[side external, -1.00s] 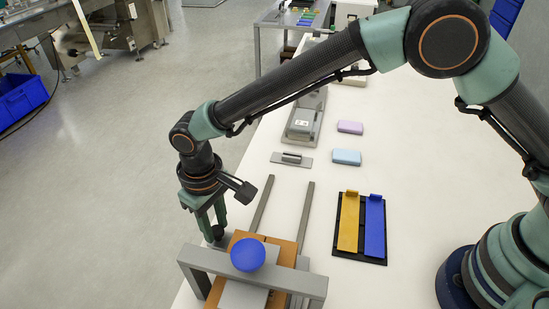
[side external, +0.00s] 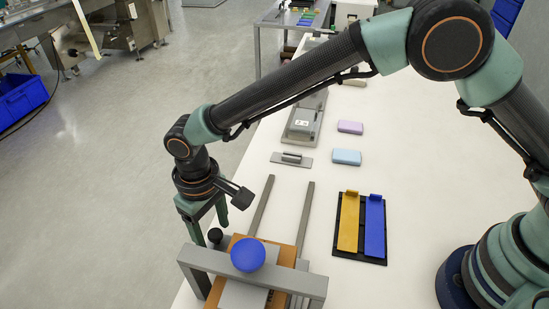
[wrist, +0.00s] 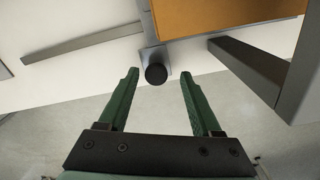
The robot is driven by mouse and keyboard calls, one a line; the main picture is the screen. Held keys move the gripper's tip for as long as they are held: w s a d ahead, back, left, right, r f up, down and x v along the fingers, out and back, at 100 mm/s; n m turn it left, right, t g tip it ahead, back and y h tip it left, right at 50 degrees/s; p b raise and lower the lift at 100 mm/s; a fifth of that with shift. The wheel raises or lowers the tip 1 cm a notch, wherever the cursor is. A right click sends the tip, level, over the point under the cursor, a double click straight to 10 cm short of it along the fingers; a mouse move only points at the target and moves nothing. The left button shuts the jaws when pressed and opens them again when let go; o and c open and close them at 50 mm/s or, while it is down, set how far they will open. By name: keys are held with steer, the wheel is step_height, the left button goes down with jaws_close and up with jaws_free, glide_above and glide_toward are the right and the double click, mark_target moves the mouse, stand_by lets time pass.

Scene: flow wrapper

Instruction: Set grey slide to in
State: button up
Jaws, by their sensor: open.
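A small black knob (side external: 215,236) stands at the left side of the orange block (side external: 285,252), beside the grey frame. In the wrist view the knob (wrist: 156,74) sits on a short grey slide (wrist: 152,55) that sticks out from the edge of the orange block (wrist: 220,17). My gripper (side external: 211,231) is open over this spot. In the wrist view the knob appears between the tips of my green fingers (wrist: 159,73), with a gap on both sides. Whether the fingertips are level with the knob, I cannot tell. The slide's inner end is hidden.
A grey frame (side external: 305,283) spans the orange block close to my fingers, with a blue ball knob (side external: 248,255) in front. Two grey rails (side external: 305,215) run behind. A black tray (side external: 376,258) holds yellow and blue strips. The white table (side external: 420,150) is clear between.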

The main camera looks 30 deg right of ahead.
step_height(320, 180, up, 12)
stand_by(0.5)
steer(key=w+d+r+m+t+y, duration=0.1)
steer(key=d+r, duration=0.4)
steer(key=d, duration=0.4)
steer(key=w+d+r+m+t, duration=0.1)
steer(key=d+r, duration=0.4)
steer(key=d, duration=0.4)
steer(key=s+d+m+t, duration=0.1)
steer(key=s+d, duration=0.2)
steer(key=d, duration=0.3)
steer(key=s+d+m+t, duration=0.1)
steer(key=s+d, duration=0.2)
steer(key=d, duration=0.3)
steer(key=s+d+f+m+t+h, duration=0.1)
steer(key=s+d, duration=0.2)
steer(key=d, duration=0.4)
steer(key=shift+t, duration=0.3)
